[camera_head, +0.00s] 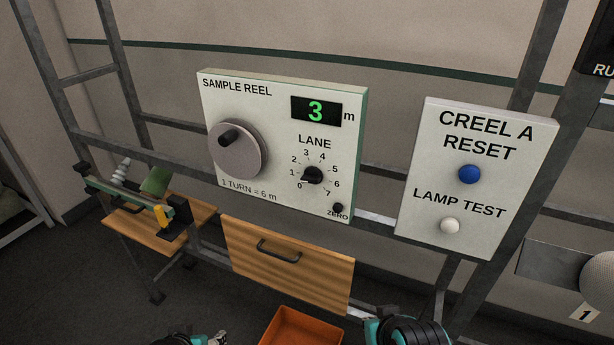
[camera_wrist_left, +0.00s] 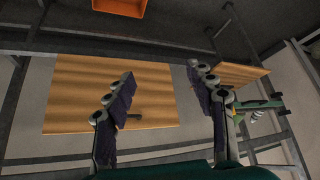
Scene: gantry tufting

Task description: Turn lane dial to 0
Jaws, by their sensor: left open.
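The lane dial (camera_head: 312,175) is a small black knob on the white sample reel panel (camera_head: 270,185), ringed by the numbers 0 to 7. Its pointer seems to face the left side, near 0 and 1, but it is too small to tell which. The green display (camera_head: 316,111) above it reads 3 m. My left gripper (camera_wrist_left: 160,80) is open and empty in the left wrist view; in the head view only a bit of it shows at the bottom edge, well below the panel. My right arm (camera_head: 405,330) shows at the bottom, its jaws unclear.
A large grey reel crank (camera_head: 238,152) is left of the dial and a ZERO button (camera_head: 338,208) below right. The creel reset panel (camera_head: 476,180) stands to the right. A wooden drawer (camera_head: 287,263) and an orange bin (camera_head: 303,328) lie below. A wooden shelf (camera_head: 130,226) is at left.

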